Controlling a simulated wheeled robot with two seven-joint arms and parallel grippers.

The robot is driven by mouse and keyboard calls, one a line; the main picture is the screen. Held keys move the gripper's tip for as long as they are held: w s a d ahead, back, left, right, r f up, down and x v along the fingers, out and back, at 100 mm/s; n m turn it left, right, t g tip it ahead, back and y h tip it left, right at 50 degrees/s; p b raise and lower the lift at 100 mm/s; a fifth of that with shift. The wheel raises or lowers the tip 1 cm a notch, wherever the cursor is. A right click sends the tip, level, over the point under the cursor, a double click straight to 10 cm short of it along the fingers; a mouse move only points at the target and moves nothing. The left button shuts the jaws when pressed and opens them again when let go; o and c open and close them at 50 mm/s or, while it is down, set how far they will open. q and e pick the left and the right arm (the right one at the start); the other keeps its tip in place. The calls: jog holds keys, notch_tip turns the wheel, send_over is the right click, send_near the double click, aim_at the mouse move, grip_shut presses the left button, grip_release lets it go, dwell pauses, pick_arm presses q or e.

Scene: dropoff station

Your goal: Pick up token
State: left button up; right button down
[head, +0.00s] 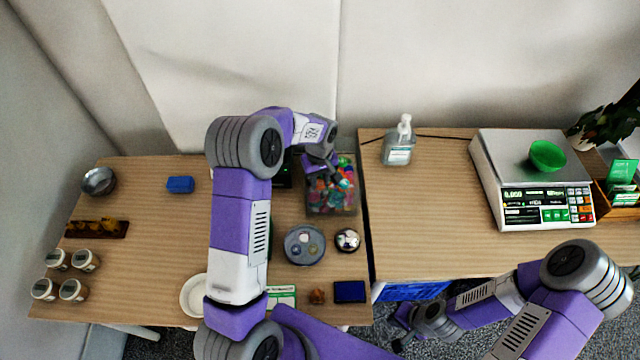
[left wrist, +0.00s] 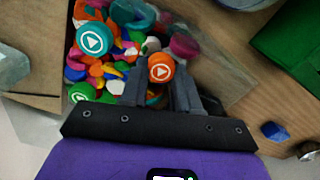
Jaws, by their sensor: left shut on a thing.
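A clear bin (head: 331,208) filled with small colourful pieces stands at the back right of the left table. My left gripper (head: 333,166) reaches down into it from above. In the left wrist view, my left gripper (left wrist: 160,72) is shut on an orange token (left wrist: 161,67) with a white play mark, among the other pieces. A teal token (left wrist: 94,39) and a green token (left wrist: 82,92) with similar marks lie in the bin beside it. The held token cannot be made out in the head view. My right gripper (head: 402,322) hangs low, in front of the right table; its fingers are unclear.
A grey round tray (head: 304,260) and a metal bowl (head: 347,240) stand in front of the bin. A sanitizer bottle (head: 399,145) and a scale (head: 530,170) with a green bowl (head: 547,155) are on the right table. Several jars (head: 72,290) stand far left.

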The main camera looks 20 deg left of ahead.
aim_at(320, 182)
pick_arm(q)
jog(key=shift+r, duration=0.1)
notch_tip(320, 182, up, 10)
jog(key=p, duration=0.1)
jog(key=shift+p, duration=0.35)
dwell(0.9)
